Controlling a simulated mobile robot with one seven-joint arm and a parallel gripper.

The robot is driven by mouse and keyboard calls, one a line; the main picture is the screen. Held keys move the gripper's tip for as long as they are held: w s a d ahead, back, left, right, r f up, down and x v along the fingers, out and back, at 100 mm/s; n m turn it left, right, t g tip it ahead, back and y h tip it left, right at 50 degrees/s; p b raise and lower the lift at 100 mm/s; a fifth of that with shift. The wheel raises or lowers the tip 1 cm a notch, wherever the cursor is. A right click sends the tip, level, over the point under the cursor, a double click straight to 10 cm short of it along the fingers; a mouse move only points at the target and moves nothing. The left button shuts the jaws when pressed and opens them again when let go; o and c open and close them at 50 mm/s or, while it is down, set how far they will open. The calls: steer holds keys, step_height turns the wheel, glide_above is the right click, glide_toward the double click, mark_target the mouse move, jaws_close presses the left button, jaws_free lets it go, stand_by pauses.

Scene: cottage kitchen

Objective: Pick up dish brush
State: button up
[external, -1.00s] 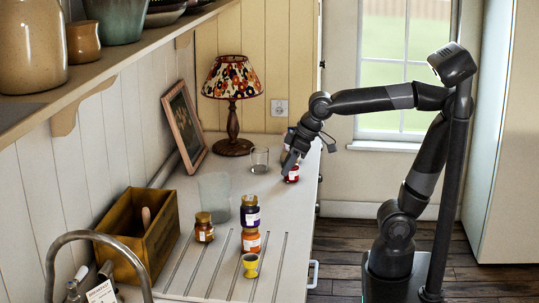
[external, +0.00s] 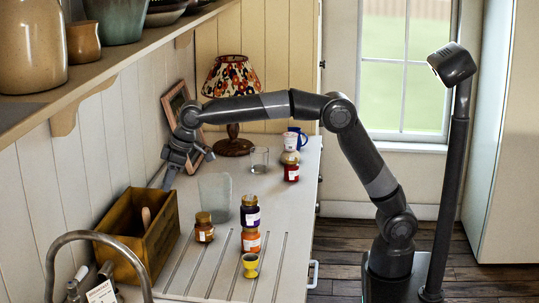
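A wooden box (external: 160,241) stands on the counter at the left, by the wall. A light brown rounded end (external: 146,217) sticks up inside it; it may be the dish brush's handle, but the rest is hidden by the box walls. My gripper (external: 169,183) points down above the counter, just behind the box's far end in the picture. It looks apart from the brown piece. Its fingers are small and dark, so I cannot tell whether they are open or shut.
A glass (external: 259,159), lamp (external: 232,92), picture frame (external: 181,112), red jar (external: 291,173) and blue mug (external: 301,139) stand farther back. A shelf (external: 115,66) overhangs the left.

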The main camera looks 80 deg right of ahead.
mark_target(148, 226)
steer(key=w+a+f, duration=0.2)
steer(key=w, duration=0.1)
steer(key=shift+w+f, duration=0.1)
steer(key=shift+w, duration=0.05)
steer(key=shift+w+a+f, duration=0.1)
steer(key=shift+f, duration=0.15)
steer(key=x, duration=1)
steer(key=shift+a+f, duration=0.2)
steer(key=shift+f, duration=0.05)
steer(key=shift+s, duration=0.2)
jaws_close()
